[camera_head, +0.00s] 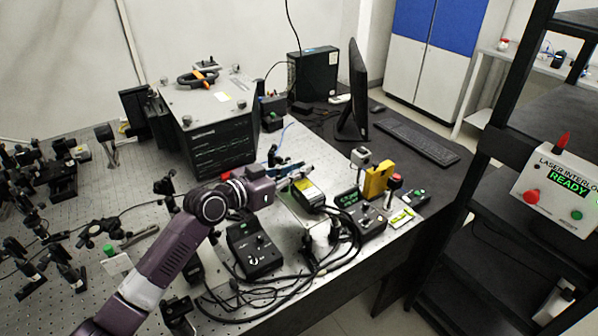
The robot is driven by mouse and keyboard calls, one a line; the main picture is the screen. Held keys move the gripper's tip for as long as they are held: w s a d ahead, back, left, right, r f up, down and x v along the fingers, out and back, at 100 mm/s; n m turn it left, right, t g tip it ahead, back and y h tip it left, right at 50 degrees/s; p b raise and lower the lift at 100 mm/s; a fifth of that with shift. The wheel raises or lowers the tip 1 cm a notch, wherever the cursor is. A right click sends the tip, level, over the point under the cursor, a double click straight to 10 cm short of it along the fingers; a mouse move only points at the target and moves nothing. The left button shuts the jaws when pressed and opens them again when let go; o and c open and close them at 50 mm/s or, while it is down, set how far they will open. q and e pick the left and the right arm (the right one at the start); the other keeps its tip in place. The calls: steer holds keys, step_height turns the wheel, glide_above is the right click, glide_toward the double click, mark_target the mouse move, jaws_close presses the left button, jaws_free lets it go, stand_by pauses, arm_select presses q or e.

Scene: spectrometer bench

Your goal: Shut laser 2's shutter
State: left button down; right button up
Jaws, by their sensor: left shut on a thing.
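My left arm comes in from the lower left, and my left gripper (287,178) is at the left end of a small dark laser head with a yellow label (308,191). The gripper is shut on a small part there. The arm and fingers hide most of that part, so I cannot tell the shutter's position or read a laser number. A black control box with knobs (256,250) stands in front of the laser, and another control box with a green display (364,214) stands to its right. My right gripper is not in view.
Loose black cables (290,290) loop along the bench's front edge. A large dark instrument (215,140) stands behind the arm. A yellow block (377,180) stands right of the laser. Optics crowd the left. An interlock panel (560,186) reading "READY" hangs on the right rack.

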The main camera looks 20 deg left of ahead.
arm_select(q)
steer(key=c, duration=2)
jaws_free()
steer(key=shift+s, duration=0.1)
steer(key=v, duration=1.2)
